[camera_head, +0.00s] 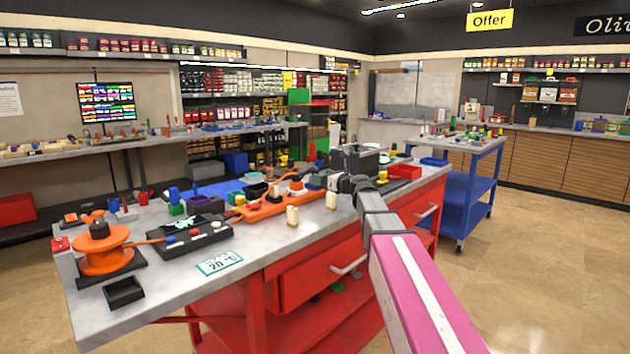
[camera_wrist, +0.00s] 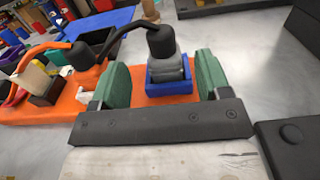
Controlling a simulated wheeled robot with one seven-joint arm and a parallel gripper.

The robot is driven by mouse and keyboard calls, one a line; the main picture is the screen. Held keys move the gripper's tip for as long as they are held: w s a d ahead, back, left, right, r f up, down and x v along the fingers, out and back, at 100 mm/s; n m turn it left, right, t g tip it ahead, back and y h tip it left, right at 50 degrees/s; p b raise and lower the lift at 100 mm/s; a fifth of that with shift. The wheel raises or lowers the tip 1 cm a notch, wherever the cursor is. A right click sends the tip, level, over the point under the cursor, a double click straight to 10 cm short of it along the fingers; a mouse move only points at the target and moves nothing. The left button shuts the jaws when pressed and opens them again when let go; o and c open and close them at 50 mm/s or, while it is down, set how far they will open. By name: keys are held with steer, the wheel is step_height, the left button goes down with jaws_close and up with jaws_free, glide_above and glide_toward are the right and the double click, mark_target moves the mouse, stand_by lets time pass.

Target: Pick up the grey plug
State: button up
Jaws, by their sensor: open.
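In the wrist view, the grey plug (camera_wrist: 168,70) sits upright in a blue socket (camera_wrist: 170,87) on an orange board (camera_wrist: 40,110). A black cap tops it, and a black cable curves off to the left. My gripper (camera_wrist: 160,78) is open, with one green finger to the left of the plug and the other to its right. Gaps show between the fingers and the plug. In the head view, my gripper (camera_head: 345,184) is over the bench near the orange board (camera_head: 265,210); the plug cannot be made out there.
A second black plug (camera_wrist: 82,57) with an orange cable stands left of the left finger. A dark box (camera_wrist: 290,140) lies at the right. In the head view, the grey bench (camera_head: 190,300) also holds an orange reel (camera_head: 100,255), a black control box (camera_head: 185,240) and a small black tray (camera_head: 123,292).

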steer(key=shift+x, duration=2.7)
steer(key=shift+d, duration=0.15)
steer(key=c, duration=1)
